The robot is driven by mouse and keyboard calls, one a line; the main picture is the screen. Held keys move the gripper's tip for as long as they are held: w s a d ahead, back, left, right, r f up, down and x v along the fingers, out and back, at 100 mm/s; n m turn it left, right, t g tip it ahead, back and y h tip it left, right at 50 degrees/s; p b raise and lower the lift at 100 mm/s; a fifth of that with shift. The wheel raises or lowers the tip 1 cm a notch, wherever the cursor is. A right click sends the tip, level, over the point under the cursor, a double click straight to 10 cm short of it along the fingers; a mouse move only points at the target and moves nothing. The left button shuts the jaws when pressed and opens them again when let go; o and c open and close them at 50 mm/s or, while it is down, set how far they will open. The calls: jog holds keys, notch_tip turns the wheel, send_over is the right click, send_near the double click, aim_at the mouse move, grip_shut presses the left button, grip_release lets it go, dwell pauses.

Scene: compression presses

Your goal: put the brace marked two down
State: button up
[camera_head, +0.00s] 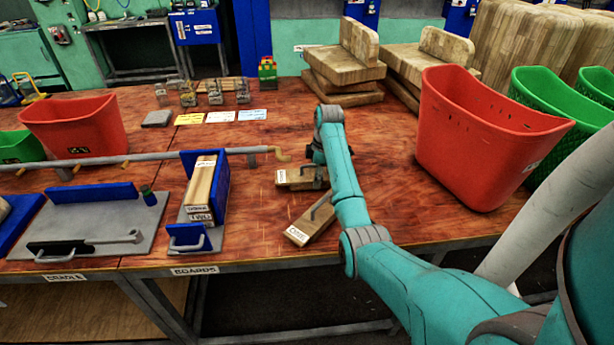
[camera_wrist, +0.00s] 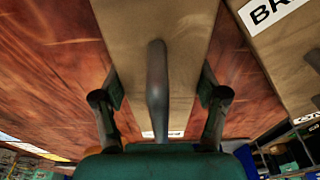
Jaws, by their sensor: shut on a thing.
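My gripper (camera_wrist: 160,95) is shut on a wooden brace (camera_wrist: 180,40), with one finger along each side of it. The brace's grey metal handle (camera_wrist: 157,90) stands up between the fingers. In the head view the gripper (camera_head: 318,157) is partly hidden behind my arm, at the far wooden brace (camera_head: 300,177) with a white label at its left end. This brace is low over or on the table; I cannot tell whether it touches. I cannot read a number on it. A second wooden brace (camera_head: 312,221), labelled and handled, lies just in front; a labelled board (camera_wrist: 285,50) shows at the right.
A blue holder (camera_head: 222,183) with upright boards, marked TWO, stands left. A grey plate (camera_head: 100,225) with a blue block lies farther left. A red bin (camera_head: 485,140) stands right, another (camera_head: 75,125) far left. Stacked boards (camera_head: 345,70) stand behind. Clear table lies between holder and braces.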

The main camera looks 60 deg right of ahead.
jog(key=shift+f, duration=0.1)
jog(key=shift+f, duration=0.1)
jog(key=o, duration=1.8)
